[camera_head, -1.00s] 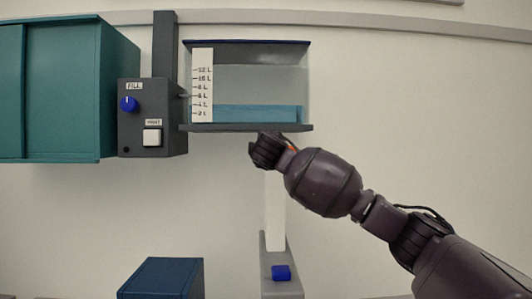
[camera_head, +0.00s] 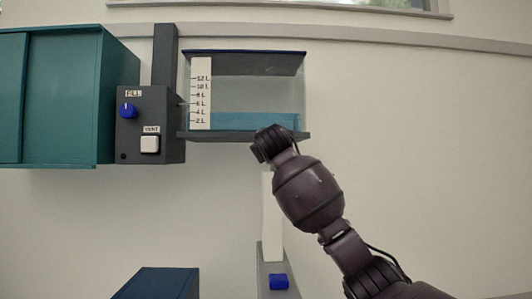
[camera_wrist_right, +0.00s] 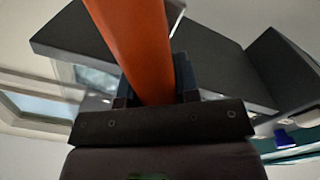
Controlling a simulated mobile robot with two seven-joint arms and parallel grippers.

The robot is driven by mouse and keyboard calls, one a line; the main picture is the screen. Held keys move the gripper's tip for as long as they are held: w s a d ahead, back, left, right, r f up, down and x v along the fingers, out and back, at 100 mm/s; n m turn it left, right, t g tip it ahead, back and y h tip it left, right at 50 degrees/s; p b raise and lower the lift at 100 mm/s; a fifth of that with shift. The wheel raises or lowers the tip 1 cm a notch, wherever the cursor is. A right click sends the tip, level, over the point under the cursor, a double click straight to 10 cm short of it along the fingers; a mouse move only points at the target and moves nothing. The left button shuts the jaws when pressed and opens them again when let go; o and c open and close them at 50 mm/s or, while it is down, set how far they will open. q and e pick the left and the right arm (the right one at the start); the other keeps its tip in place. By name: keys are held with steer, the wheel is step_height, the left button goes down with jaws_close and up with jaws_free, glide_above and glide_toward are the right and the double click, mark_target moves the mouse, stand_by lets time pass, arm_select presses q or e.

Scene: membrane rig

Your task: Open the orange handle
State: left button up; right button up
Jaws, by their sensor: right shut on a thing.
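The orange handle (camera_wrist_right: 135,40) shows large in the right wrist view, running up from between my fingers. My right gripper (camera_wrist_right: 155,84) is shut on it. In the head view my right gripper (camera_head: 266,146) is just under the clear tank (camera_head: 245,92), near its bottom edge, and the handle is hidden behind it. The tank holds a shallow layer of blue water (camera_head: 255,121) around the low marks of its scale (camera_head: 200,92). My left gripper is in neither view.
Left of the tank is a grey control box (camera_head: 130,148) with a blue fill knob (camera_head: 127,110) and a white button (camera_head: 150,144). A teal cabinet (camera_head: 55,95) is farther left. A white pipe (camera_head: 272,220) and blue block (camera_head: 279,282) are below. The right wall is clear.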

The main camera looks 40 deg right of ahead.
steer(key=m, duration=0.3)
steer(key=d+m, duration=0.1)
steer(key=m, duration=0.1)
steer(key=shift+s+d+r, duration=0.1)
steer(key=shift+s+r, duration=0.1)
steer(key=shift+s, duration=0.1)
steer(key=shift+s+d+m, duration=0.1)
steer(key=shift+m, duration=0.6)
steer(key=o, duration=0.9)
steer(key=shift+r, duration=0.1)
steer(key=shift+s, duration=0.1)
